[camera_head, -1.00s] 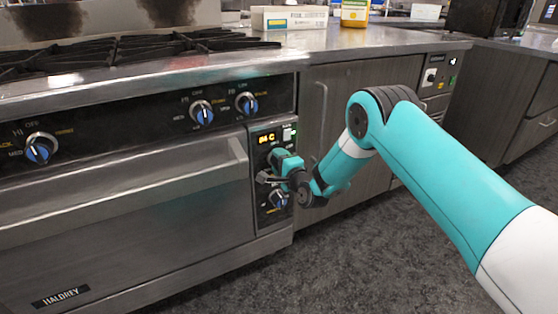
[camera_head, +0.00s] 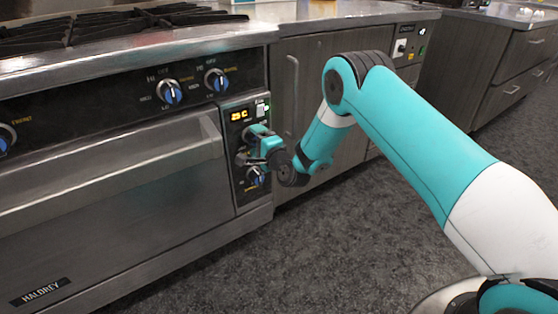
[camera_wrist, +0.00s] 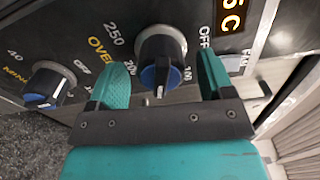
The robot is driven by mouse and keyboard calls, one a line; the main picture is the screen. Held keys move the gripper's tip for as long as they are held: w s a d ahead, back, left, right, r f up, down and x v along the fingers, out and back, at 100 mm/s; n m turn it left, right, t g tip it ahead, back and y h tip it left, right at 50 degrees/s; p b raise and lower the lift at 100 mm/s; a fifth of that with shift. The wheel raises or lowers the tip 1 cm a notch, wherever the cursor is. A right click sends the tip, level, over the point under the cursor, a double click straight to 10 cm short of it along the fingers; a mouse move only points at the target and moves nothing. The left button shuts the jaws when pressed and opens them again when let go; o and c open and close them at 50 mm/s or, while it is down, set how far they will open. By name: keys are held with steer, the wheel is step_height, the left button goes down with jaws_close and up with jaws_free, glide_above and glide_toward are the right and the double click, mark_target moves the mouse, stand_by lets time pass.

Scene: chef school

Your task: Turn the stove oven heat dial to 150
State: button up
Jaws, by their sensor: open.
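The oven heat dial (camera_wrist: 160,58), a black knob with a blue face, sits between the fingers of my gripper (camera_wrist: 161,72) in the wrist view. The fingers are open, one on each side of the dial; I cannot tell whether either touches it. The dial's white pointer mark lies between the printed 100 and 200. In the head view my gripper (camera_head: 254,151) is at the control panel (camera_head: 228,128) and hides this dial. A lit orange display (camera_head: 239,115) is above it; its end also shows in the wrist view (camera_wrist: 231,14).
A minutes knob (camera_wrist: 49,86) is close beside the dial in the wrist view; it shows below my gripper in the head view (camera_head: 256,176). The oven door handle (camera_head: 110,170) juts out left of the panel. Open floor (camera_head: 330,235) lies in front.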

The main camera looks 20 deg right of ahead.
steer(key=b+v, duration=1.5)
steer(key=b, duration=0.3)
steer(key=shift+s, duration=0.15)
steer(key=shift+r, duration=0.1)
